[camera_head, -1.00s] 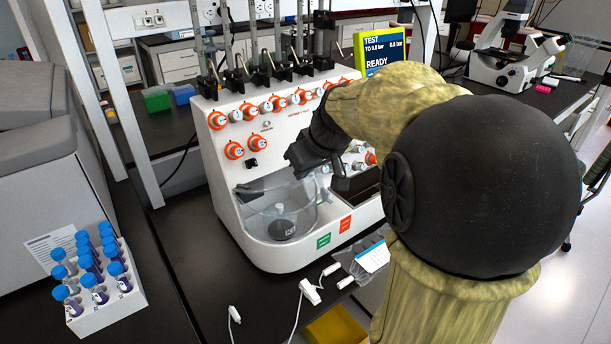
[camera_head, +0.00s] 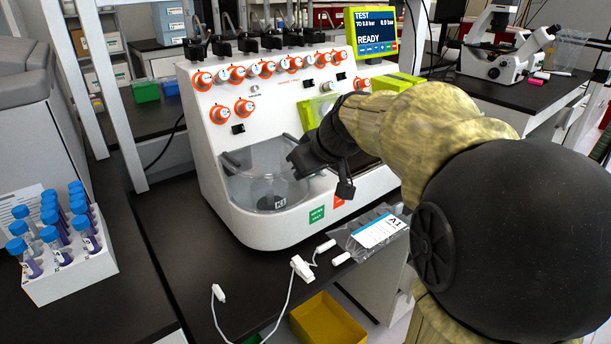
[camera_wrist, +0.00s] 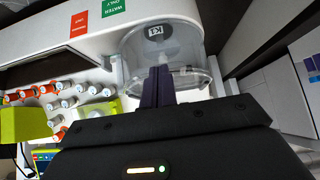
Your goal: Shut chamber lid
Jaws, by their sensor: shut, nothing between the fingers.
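The clear chamber (camera_head: 240,190) is a see-through round tub at the front left of the white processor (camera_head: 290,225). A dark disc marked K1 (camera_head: 279,203) shows inside it. The chamber also appears in the wrist view (camera_wrist: 135,55), just beyond my fingers. My gripper (camera_head: 296,166) is at the chamber's upper right edge; in the wrist view its dark fingers (camera_wrist: 158,82) are together and empty, overlapping the clear wall. I cannot tell if they touch it. The lid's outline is hard to separate from the clear tub, and my gripper hides part of the right side.
Orange-ringed knobs (camera_head: 220,115) line the processor's face. A screen (camera_head: 372,32) reads READY. A rack of blue-capped tubes (camera_head: 75,270) stands at left. A labelled bag (camera_head: 378,232) and white cables (camera_head: 300,268) lie in front. A microscope (camera_head: 500,55) stands at right.

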